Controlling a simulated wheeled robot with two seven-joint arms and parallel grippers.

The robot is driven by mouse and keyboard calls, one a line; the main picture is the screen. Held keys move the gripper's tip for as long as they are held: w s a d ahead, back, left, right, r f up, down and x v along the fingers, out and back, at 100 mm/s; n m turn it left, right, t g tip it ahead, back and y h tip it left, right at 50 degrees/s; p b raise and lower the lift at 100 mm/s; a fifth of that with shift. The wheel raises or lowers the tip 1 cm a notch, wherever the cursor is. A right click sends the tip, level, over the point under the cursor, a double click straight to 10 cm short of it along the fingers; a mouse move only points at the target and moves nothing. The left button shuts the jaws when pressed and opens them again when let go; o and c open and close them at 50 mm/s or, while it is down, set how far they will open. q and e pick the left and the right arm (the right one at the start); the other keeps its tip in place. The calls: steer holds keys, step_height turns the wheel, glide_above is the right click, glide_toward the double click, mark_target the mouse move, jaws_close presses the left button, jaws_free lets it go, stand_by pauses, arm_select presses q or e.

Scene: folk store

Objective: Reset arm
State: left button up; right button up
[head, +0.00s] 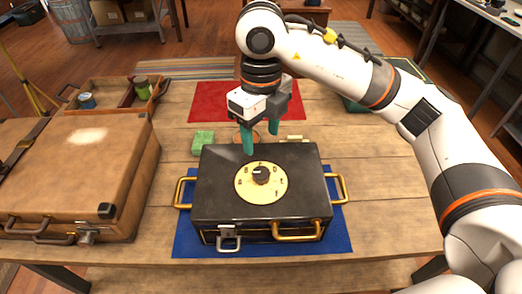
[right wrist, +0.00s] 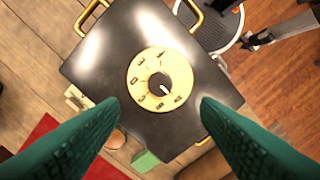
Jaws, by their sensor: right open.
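My right gripper (head: 260,141) hangs over the far edge of a black case in the head view. Its green fingers are apart with nothing between them, and they also show in the right wrist view (right wrist: 160,108). The black case (head: 219,200) has brass handles, a front latch and a cream dial (head: 248,192) with a dark knob (head: 261,175) on its lid. The dial (right wrist: 141,92) is seen from above between the fingers in the wrist view, clear of both fingertips. My left gripper is not in view.
The case stands on a blue mat (head: 337,241) on a wooden table (head: 385,190). A green block (head: 203,141) and a red mat (head: 211,100) lie behind it. A brown suitcase (head: 70,180) and a wooden tray (head: 140,110) with small jars are at left.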

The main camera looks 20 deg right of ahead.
steer(key=shift+r, duration=0.65)
